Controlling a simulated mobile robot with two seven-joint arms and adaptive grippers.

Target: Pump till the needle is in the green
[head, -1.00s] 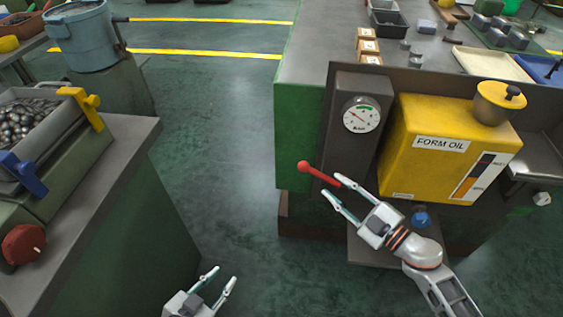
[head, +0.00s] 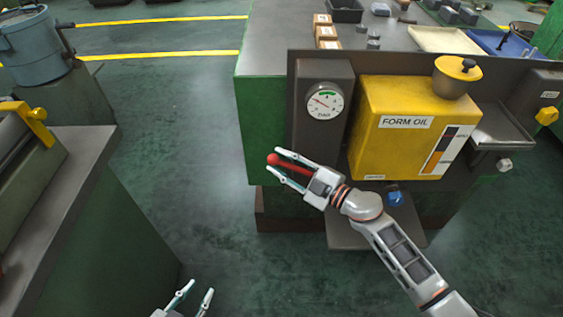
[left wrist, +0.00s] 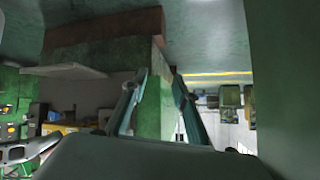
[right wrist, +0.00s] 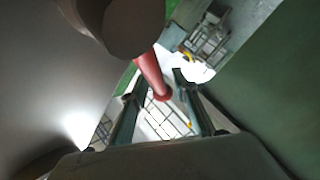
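The round white gauge (head: 325,100) is on a dark panel left of the yellow FORM OIL tank (head: 392,135). Its green band is at the top of the dial; the thin needle seems to point up-left, outside the green. The red pump lever (head: 274,160) sticks out to the left below the gauge. My right gripper (head: 275,162) has its fingers on either side of the lever's knob end. In the right wrist view the red lever (right wrist: 155,75) lies between the fingers with gaps visible. My left gripper (head: 200,287) is open and empty, low over the floor.
A grey-topped green bench (head: 75,200) stands at the left. A blue bucket (head: 35,50) is behind it. The green machine table (head: 265,50) carries boxes and trays. A blue knob (head: 395,199) is below the tank. The floor between is clear.

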